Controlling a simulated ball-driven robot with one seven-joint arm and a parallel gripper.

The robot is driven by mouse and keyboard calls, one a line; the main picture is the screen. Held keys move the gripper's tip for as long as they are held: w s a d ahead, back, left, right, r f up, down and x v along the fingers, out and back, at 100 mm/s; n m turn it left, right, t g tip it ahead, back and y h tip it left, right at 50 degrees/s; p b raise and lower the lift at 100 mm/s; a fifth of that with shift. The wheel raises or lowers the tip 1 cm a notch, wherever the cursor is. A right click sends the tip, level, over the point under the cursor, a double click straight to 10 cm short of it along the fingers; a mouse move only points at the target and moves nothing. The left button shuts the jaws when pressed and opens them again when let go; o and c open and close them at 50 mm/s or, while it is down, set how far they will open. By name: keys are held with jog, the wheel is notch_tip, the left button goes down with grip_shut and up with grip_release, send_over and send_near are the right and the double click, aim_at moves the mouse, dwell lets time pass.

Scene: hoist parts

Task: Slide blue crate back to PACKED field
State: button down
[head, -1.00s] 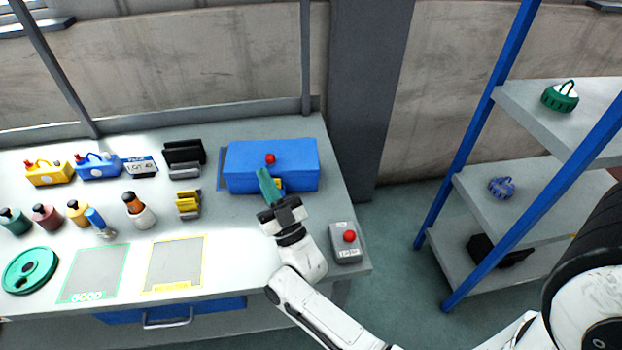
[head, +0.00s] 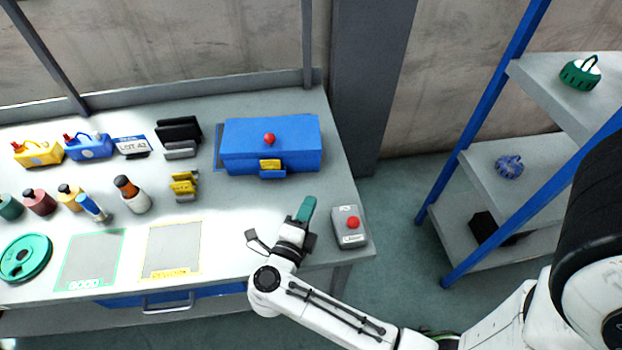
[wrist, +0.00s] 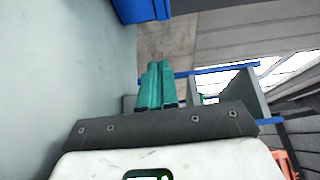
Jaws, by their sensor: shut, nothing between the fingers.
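The blue crate (head: 240,164) is a closed-looking blue box with a red knob on top and a yellow tag on its front. It stands at the back right of the bench, and a strip of a darker blue field (head: 218,148) shows along its left side. A corner of the crate also shows at the top of the wrist view (wrist: 140,10). My gripper (head: 308,203) has green fingers, shut and empty, and is in front of the crate, apart from it, near the bench's right front edge. In the wrist view, the fingers (wrist: 157,85) lie close together.
A grey box with a red button (head: 350,238) stands just right of my gripper. Left are bottles, yellow clips (head: 183,186), black holders (head: 178,132), a LOT 42 sign (head: 131,146) and a green-framed GOOD field (head: 90,258). A blue-posted shelf (head: 510,185) stands at right.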

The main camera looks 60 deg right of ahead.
aim_at(302, 146)
jog(key=d, duration=0.3)
jog(key=d+p, duration=0.1)
jog(key=d, duration=0.2)
jog(key=w+d+p, duration=0.1)
jog(key=d, duration=0.2)
jog(key=shift+w+d+r, duration=0.1)
jog(key=shift+d+r, duration=0.05)
jog(key=w+d, duration=0.2)
jog(key=shift+w, duration=0.35)
jog(key=shift+w+d, duration=0.25)
jog(key=shift+w, duration=0.05)
jog(key=w+d, duration=0.1)
jog(key=w, duration=0.1)
jog(key=w+d+b, duration=0.1)
jog(key=w+d, duration=0.2)
jog(key=w, duration=0.1)
jog(key=shift+w+d, duration=0.25)
jog(key=shift+d, duration=0.15)
jog(key=shift+s, duration=0.15)
